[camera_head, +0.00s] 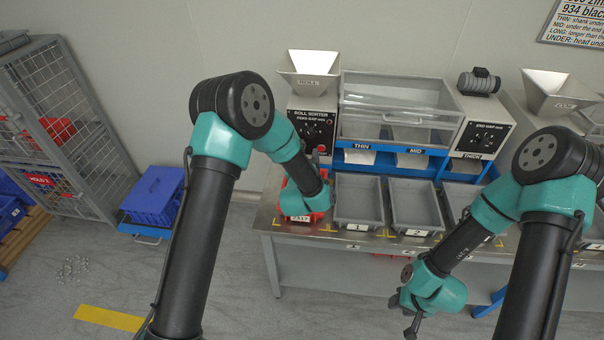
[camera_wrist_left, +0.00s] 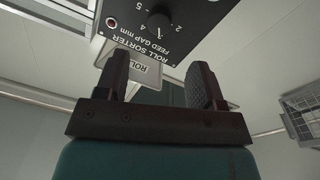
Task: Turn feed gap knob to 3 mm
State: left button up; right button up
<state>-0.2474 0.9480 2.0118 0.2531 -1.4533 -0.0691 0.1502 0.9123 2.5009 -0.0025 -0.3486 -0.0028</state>
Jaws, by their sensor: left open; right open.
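The black ROLL SORTER feed gap panel (camera_head: 311,126) is on the front of the roll sorter, at the middle left of the head view. Its round feed gap knob (camera_wrist_left: 158,19) shows at the top of the left wrist view, with the panel upside down. Scale numbers sit around the knob, but I cannot read its setting surely. My left gripper (camera_wrist_left: 158,64) is open and empty, its two fingers apart and short of the knob in that picture. My right gripper (camera_head: 408,311) is open and empty, low in front of the table.
A red bin (camera_head: 295,205) labelled 2317 stands at the table's left end, partly behind my left arm. Grey trays 1 (camera_head: 358,201) and 2 (camera_head: 415,205) stand beside it.

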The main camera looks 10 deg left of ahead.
pick_arm(q)
jog(key=s, duration=0.7)
jog(key=shift+s+f, duration=0.2)
jog(key=shift+s, duration=0.05)
